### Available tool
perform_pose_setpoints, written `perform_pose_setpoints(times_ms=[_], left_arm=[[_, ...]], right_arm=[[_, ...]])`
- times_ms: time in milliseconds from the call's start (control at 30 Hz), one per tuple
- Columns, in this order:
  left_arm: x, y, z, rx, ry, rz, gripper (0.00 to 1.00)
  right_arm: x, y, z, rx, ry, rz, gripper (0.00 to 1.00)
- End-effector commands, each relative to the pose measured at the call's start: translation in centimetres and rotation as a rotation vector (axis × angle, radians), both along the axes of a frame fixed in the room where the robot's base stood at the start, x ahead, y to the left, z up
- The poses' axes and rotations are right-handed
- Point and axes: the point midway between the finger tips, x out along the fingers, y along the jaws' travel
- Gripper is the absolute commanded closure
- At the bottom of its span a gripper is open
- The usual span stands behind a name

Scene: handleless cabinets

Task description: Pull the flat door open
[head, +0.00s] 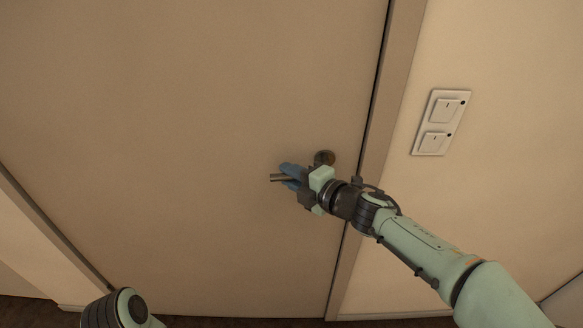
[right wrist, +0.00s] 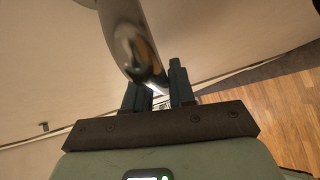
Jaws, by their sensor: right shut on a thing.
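The flat door (head: 190,120) is a plain beige panel filling most of the head view. It appears to sit flush in its frame, with a thin dark gap along its right edge. A metal lever handle (head: 276,178) with a round rose (head: 324,158) is near that edge. My right gripper (head: 291,174) is shut on the lever, whose free end sticks out to the left of the blue fingers. In the right wrist view the shiny handle (right wrist: 135,50) runs down between the dark fingertips (right wrist: 158,85). My left gripper is out of view; part of my left arm shows at the bottom left.
The door frame (head: 390,110) runs down the right side of the door. A white double switch plate (head: 427,141) is on the wall to its right. Dark floor shows along the bottom edge. In the right wrist view, wooden floor (right wrist: 285,110) shows at right.

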Motion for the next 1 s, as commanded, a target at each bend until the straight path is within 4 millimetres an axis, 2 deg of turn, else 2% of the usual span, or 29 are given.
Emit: perform_pose_setpoints(times_ms=[33,100,367,500,733,1000], left_arm=[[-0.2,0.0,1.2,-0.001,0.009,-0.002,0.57],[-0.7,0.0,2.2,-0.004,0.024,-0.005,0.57],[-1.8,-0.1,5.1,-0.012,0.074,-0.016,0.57],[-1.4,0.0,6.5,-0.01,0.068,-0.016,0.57],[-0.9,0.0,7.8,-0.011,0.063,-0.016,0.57],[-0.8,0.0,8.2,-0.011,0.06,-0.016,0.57]], right_arm=[[0.0,0.0,0.3,-0.034,0.004,0.0,1.0],[0.0,-0.1,-0.1,-0.083,0.004,0.001,1.0],[0.0,-0.5,-1.5,-0.275,0.002,0.002,1.0],[0.0,-0.7,-2.3,-0.359,0.001,0.002,1.0],[0.0,-1.1,-3.1,-0.452,0.0,0.002,1.0],[0.0,-1.3,-3.5,-0.486,0.002,0.0,1.0]])
